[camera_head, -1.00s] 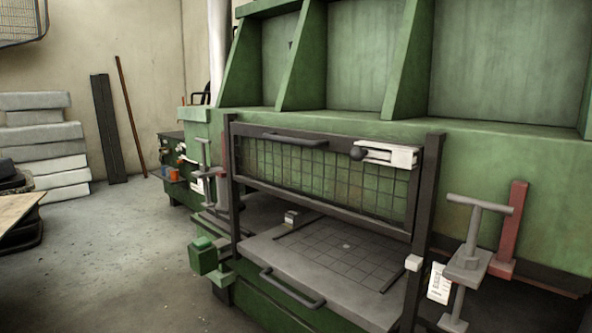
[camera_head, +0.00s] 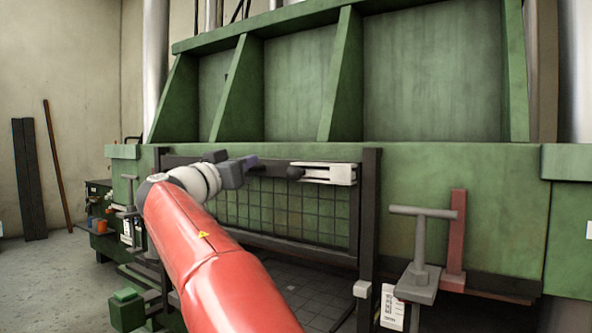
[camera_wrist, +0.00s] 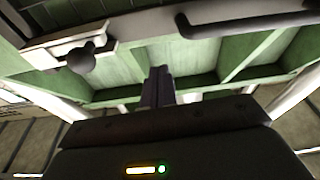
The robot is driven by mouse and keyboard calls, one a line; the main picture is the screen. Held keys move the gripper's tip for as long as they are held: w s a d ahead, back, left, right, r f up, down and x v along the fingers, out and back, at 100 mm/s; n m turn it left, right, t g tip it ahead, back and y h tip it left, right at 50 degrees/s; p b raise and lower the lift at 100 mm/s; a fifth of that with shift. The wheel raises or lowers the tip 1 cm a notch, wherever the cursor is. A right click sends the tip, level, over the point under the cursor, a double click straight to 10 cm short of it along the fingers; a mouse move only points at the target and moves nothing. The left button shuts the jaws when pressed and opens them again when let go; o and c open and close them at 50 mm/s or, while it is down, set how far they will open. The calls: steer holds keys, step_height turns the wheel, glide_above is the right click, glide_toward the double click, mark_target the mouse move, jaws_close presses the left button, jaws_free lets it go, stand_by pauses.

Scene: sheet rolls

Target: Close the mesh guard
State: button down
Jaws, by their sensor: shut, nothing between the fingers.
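The mesh guard (camera_head: 300,212) is a dark-framed wire grid on the front of the green press. It sits raised, with the opening below it clear and the gridded bed (camera_head: 305,290) showing. My gripper (camera_head: 250,161) is in front of the guard's top rail, left of the white latch block (camera_head: 330,173) with its black knob (camera_head: 295,173). The gripper is shut and empty; it also shows in the wrist view (camera_wrist: 159,74). The guard's dark bar handle (camera_wrist: 245,20) is at the top of the wrist view, apart from the fingers. In the head view my arm hides the handle and the guard's left side.
A grey T-handled post (camera_head: 420,245) and a red upright (camera_head: 456,235) stand right of the guard. A green block (camera_head: 126,309) is at lower left. A dark panel (camera_head: 28,180) leans on the wall. The floor at left (camera_head: 60,275) is clear.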

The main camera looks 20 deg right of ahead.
steer(key=w+d+r+m+h+p, duration=0.1)
steer(key=w+d+r+p, duration=0.3)
steer(key=w+d+r, duration=0.15)
steer(key=shift+w+d+f+b, duration=0.1)
steer(key=shift+d+f+b, duration=0.2)
steer(key=shift+f, duration=0.85)
steer(key=shift+w+d+f+b, duration=0.15)
steer(key=shift+d+f, duration=0.1)
steer(key=shift+f, duration=0.85)
steer(key=shift+s+f, duration=0.1)
